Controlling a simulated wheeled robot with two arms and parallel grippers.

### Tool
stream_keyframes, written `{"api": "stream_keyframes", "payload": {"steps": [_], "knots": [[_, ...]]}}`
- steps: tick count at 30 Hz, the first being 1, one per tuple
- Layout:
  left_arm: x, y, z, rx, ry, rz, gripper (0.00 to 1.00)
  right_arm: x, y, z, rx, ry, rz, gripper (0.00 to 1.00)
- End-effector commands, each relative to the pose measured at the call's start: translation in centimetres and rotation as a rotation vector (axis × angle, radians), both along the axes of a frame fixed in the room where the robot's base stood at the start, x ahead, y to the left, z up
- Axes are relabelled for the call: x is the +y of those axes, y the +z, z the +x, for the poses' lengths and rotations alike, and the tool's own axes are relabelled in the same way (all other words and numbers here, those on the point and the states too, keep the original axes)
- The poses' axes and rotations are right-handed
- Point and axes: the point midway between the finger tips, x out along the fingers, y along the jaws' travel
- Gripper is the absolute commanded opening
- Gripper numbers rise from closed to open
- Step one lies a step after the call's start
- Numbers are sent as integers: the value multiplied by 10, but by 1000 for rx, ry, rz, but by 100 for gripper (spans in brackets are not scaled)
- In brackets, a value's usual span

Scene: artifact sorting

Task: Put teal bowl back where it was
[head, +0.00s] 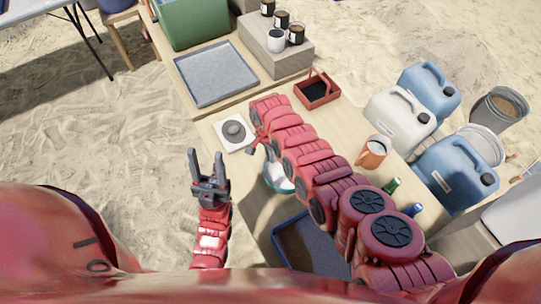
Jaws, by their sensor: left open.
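The teal bowl (275,184) shows only in part, near the table's front edge, with a pale inside and a teal rim. My right arm crosses over it and hides the rest; I cannot tell whether anything holds it. My left gripper (207,166) is open and empty, fingers pointing up the picture, over the sand left of the bowl and apart from it. My right arm reaches across the table from the lower right; its gripper is not clearly visible.
A white mat with a dark round object (234,131) lies left of my right arm. A grey tray (213,75), a red caddy (317,91), an orange mug (372,152) and jerrycans (399,112) stand around. A blue tray (300,247) is at the bottom.

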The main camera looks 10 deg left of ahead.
Motion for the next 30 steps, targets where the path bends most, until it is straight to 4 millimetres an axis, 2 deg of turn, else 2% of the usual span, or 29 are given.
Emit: {"api": "stream_keyframes", "payload": {"steps": [2,8,21,28,30], "knots": [[0,-4,0,0,0,0,50,0,-4,0,0,0,0,0],[0,-3,0,0,0,0,50,0,-3,0,0,1,0,33],[0,1,0,0,0,0,50,1,5,1,-1,1,0,33],[0,5,0,0,0,0,50,3,32,3,-5,-2,3,33],[0,0,0,0,0,0,50,4,41,4,-6,-1,2,33]]}}
